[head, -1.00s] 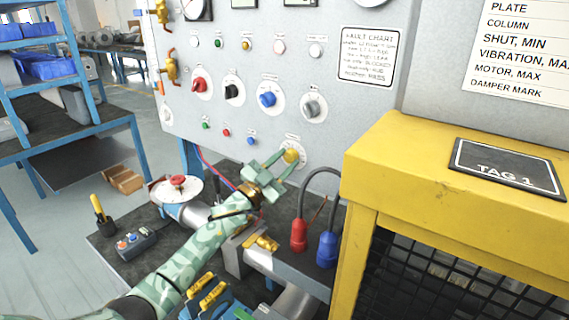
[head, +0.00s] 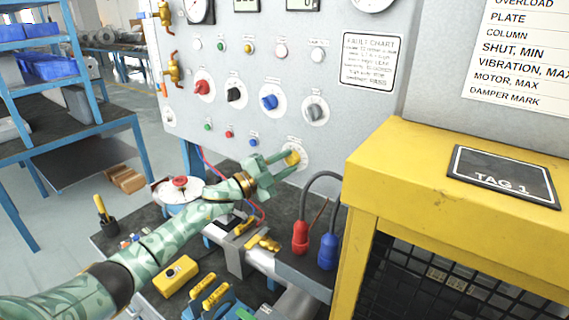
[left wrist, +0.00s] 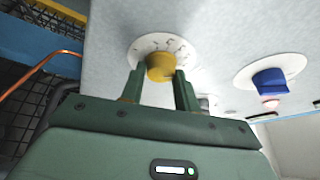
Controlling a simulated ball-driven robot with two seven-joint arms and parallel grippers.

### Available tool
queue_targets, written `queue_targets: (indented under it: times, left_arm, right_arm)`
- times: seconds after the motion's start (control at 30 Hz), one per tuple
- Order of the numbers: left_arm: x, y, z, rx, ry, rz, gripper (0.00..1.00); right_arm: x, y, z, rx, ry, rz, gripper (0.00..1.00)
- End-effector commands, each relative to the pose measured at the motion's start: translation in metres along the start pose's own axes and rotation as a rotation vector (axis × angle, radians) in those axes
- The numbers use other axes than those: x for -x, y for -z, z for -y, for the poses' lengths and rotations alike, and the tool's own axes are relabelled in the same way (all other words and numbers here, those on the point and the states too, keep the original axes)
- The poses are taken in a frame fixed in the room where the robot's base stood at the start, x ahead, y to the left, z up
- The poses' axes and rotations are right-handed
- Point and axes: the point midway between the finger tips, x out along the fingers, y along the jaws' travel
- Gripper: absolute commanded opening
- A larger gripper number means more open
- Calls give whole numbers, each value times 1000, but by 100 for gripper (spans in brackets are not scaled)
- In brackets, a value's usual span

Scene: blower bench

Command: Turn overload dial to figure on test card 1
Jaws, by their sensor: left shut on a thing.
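The yellow dial (head: 291,158) sits low on the grey panel, on a round white scale plate (head: 302,150). My left gripper (head: 285,161) reaches it from the lower left, its two fingers shut on the knob's sides. In the left wrist view the yellow knob (left wrist: 160,67) is between the green fingers (left wrist: 160,90), with scale marks on the plate (left wrist: 150,45) above it; the figures are too small to read. The test card (head: 515,40) hangs at the upper right, with an overload line at its cut-off top; its figures are out of view. My right gripper is not seen.
Red (head: 203,88), black (head: 236,94), blue (head: 269,101) and grey (head: 315,112) knobs sit above the yellow one.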

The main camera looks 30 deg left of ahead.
Motion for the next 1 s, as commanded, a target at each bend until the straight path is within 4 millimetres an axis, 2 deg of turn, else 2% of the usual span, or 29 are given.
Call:
queue_targets:
  times: [0.47,0.5,0.57,0.87,1.0]
  left_arm:
    - [0,0,-2,-14,-9,1,9]
    - [0,0,-2,-14,-9,1,37]
    - [0,0,-2,-14,-9,0,53]
    - [1,0,-1,-13,-7,0,53]
    - [15,0,-2,-14,-9,1,53]
  right_arm:
    - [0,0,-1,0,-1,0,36]
    - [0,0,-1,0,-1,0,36]
    - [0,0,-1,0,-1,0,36]
    - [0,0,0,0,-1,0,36]
    - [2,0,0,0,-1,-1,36]
